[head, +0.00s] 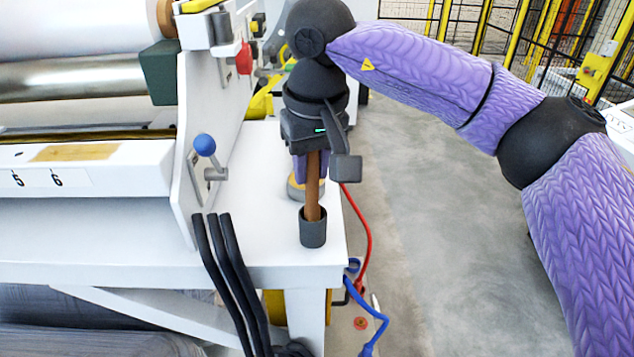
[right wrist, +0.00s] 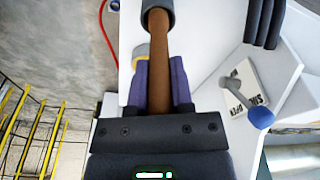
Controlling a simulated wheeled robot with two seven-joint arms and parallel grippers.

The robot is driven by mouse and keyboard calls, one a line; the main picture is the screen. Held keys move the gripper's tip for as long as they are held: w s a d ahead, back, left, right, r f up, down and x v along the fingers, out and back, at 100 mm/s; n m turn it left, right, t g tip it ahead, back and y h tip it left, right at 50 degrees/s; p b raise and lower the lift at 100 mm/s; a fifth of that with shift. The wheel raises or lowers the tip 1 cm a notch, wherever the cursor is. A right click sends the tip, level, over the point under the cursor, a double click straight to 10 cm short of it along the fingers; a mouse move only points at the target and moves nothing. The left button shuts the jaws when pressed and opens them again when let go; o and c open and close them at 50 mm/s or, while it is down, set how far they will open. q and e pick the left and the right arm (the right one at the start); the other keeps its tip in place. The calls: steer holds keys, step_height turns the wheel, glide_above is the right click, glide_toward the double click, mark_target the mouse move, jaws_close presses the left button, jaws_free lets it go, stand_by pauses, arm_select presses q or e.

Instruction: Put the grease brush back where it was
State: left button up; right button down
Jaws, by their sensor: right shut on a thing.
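The grease brush shows as a brown wooden handle (head: 313,192), close to upright. Its lower end goes into a dark grey cup (head: 313,230) on the corner of the white machine ledge, so its bristles are hidden. My right gripper (head: 312,168) is above the cup, pointing down, shut on the upper handle. In the right wrist view the handle (right wrist: 160,55) runs between the two purple fingers (right wrist: 162,85) to the cup (right wrist: 158,12). My left gripper is not in view.
A yellow-and-grey round item (head: 295,188) stands just behind the brush. A lever with a blue knob (head: 204,145) and black cables (head: 230,275) are to the left. Red (head: 366,235) and blue (head: 375,310) cables hang off the ledge's right edge. Open floor (head: 430,240) lies to the right.

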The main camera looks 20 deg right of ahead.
steer(key=shift+f, duration=0.95)
steer(key=shift+f, duration=0.1)
steer(key=c, duration=0.5)
jaws_free()
step_height(320, 180, up, 12)
steer(key=s, duration=0.1)
steer(key=shift+s+d, duration=0.15)
steer(key=shift+s, duration=0.2)
